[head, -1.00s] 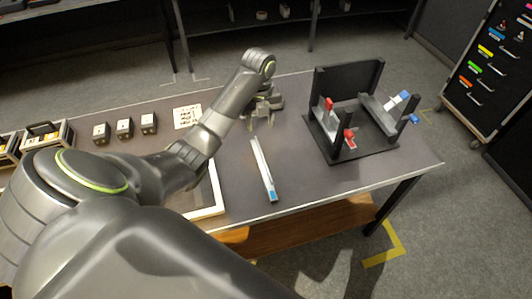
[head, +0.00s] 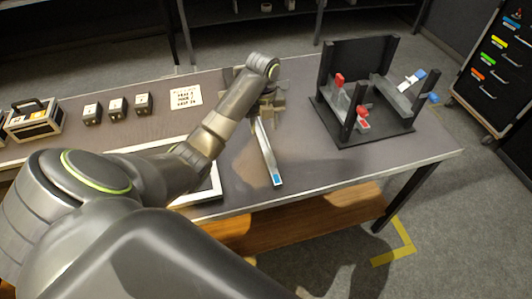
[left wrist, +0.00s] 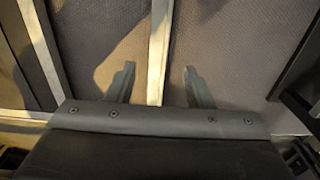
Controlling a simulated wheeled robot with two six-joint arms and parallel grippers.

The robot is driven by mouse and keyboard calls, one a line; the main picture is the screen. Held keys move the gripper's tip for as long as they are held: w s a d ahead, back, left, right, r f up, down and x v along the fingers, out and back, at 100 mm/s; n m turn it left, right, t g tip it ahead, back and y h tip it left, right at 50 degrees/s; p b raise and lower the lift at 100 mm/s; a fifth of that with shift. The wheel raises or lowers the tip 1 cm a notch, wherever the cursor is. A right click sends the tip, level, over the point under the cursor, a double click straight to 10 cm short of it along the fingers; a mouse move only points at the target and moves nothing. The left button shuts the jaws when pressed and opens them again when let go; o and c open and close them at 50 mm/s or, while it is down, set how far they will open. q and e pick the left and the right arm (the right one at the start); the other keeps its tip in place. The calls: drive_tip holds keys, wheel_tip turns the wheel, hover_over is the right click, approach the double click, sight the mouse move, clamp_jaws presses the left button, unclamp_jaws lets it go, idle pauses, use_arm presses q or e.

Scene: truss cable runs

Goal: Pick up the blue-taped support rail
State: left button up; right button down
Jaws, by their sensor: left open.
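The support rail (head: 266,152) is a slim silver bar lying on the dark table, with blue tape (head: 277,180) at its near end. My left gripper (head: 265,106) is at the rail's far end, and its arm and fingers partly hide that end. In the left wrist view the open fingers (left wrist: 160,68) stand one on each side of the rail (left wrist: 158,40), with a gap on both sides. The blue tape is not seen in that view. My right gripper is not in view.
A black fixture (head: 360,130) with red and blue clamps stands on the table to the right. A white-framed tray (head: 200,196) lies left of the rail, partly behind my arm. Several small blocks (head: 117,107) and a printed card (head: 187,95) are further left.

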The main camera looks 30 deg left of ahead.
sight(263, 141)
use_arm(q)
drive_tip(key=shift+f+b, duration=0.6)
drive_tip(key=shift+f, duration=0.4)
drive_tip(key=shift+s+f+b, duration=0.2)
drive_tip(key=shift+f+b, duration=0.65)
drive_tip(key=shift+f, duration=0.7)
drive_tip(key=shift+a+f, duration=0.1)
drive_tip(key=shift+f, duration=0.35)
drive_tip(key=shift+c, duration=0.2)
clamp_jaws()
